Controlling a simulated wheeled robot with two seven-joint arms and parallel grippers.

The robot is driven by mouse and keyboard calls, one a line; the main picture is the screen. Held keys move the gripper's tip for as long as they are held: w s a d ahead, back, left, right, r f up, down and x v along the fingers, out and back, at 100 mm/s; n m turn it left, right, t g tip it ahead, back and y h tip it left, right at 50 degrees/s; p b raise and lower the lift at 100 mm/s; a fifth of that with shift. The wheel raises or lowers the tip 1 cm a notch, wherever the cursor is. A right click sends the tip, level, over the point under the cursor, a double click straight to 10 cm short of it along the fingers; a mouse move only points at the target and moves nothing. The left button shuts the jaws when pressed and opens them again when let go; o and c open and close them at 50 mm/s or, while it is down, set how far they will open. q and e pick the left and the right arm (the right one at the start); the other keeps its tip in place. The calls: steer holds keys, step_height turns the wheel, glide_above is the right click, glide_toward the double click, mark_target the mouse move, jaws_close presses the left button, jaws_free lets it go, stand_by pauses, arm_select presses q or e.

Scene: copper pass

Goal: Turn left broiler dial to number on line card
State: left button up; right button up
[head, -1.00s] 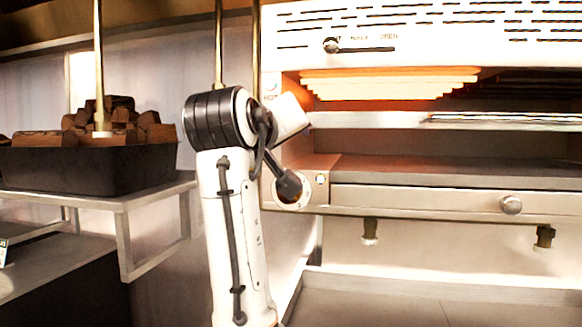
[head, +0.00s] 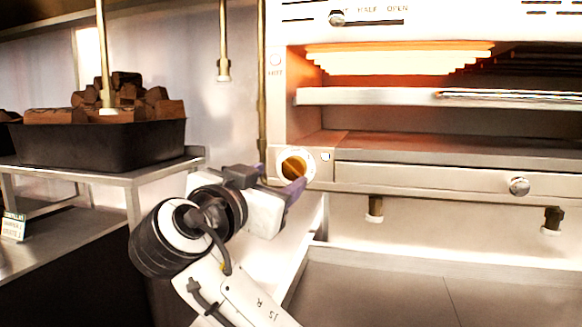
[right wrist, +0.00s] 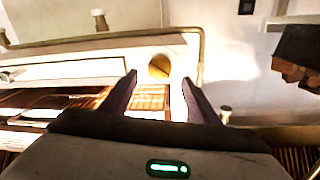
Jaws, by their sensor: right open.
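The left broiler dial (head: 295,165) has a round white surround and a brass-brown centre, at the left end of the broiler's lower front panel. It also shows in the right wrist view (right wrist: 159,68). My right gripper (head: 280,180) is open and empty, its two purple fingers pointing toward the dial. In the right wrist view the fingertips (right wrist: 159,79) stand on either side of the dial, seemingly short of it; contact cannot be told. A small card (head: 13,227) stands at far left; its writing is too small to read. My left gripper is not in view.
The broiler (head: 430,178) has a glowing element (head: 400,60) above a rack, and a knob (head: 519,186) on its drawer front. A vertical brass pipe (head: 261,90) runs just left of it. A black tub (head: 95,150) of wood chunks stands on a metal shelf at left.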

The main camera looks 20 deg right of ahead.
mark_target(290, 172)
steer(key=p+x, duration=0.1)
steer(key=x, duration=0.4)
steer(key=shift+w+d, duration=0.2)
steer(key=c, duration=1)
steer(key=shift+c, duration=0.2)
steer(key=shift+n, duration=0.3)
steer(key=shift+f+n+b, duration=0.1)
steer(key=shift+n+b, duration=0.2)
steer(key=shift+n, duration=2.2)
